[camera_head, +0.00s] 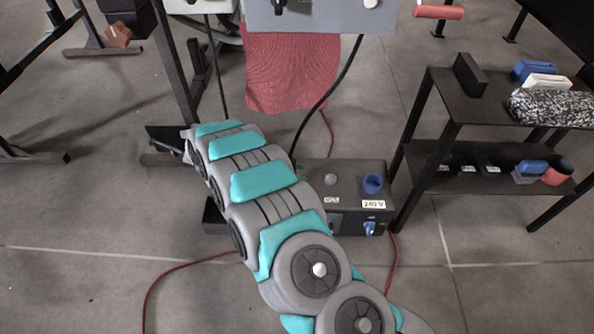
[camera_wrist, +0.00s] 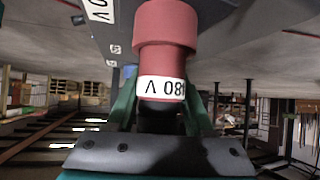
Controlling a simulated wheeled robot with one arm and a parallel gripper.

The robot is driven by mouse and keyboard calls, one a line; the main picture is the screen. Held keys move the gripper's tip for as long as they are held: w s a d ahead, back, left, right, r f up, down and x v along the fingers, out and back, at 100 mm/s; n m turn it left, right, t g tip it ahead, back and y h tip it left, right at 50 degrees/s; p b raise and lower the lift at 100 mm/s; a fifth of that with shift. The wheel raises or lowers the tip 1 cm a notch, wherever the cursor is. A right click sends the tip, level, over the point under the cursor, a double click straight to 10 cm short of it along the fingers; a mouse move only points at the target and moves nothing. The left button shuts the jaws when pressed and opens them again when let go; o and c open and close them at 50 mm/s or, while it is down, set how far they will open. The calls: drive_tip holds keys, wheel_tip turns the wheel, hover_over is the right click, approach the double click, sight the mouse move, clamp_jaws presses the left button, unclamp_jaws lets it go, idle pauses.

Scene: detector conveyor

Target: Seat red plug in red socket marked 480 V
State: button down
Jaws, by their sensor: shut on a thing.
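My gripper (camera_wrist: 160,112) shows in the wrist view, with its green fingers on both sides of the red plug (camera_wrist: 162,60). It is shut on the plug's black lower part. The plug has a curved white label partly reading 480 V, upside down. A wider red cylinder (camera_wrist: 165,25) tops it; I cannot tell whether this is the plug's collar or the socket. The dark socket box (camera_head: 345,175) stands on the floor in the head view, partly behind my arm. No red socket shows clearly. My arm hides the gripper and plug in the head view.
A blue socket (camera_head: 372,183) labelled 240 V sits on the box, with a blue plug (camera_head: 370,228) at its front. A black shelf (camera_head: 448,108) with several items stands right. A red cloth (camera_head: 292,70) hangs behind the box. Red cables lie on the floor.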

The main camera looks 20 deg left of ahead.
drive_tip(key=shift+f+b, duration=0.4)
drive_tip(key=shift+f, duration=0.5)
drive_tip(key=shift+c, duration=1)
unclamp_jaws()
drive_tip(key=shift+a+r, duration=0.1)
drive_tip(key=shift+a, duration=0.05)
drive_tip(key=v, duration=0.7)
drive_tip(key=shift+s+a+r, duration=0.15)
drive_tip(key=shift+a, duration=0.05)
drive_tip(key=shift+s, duration=0.1)
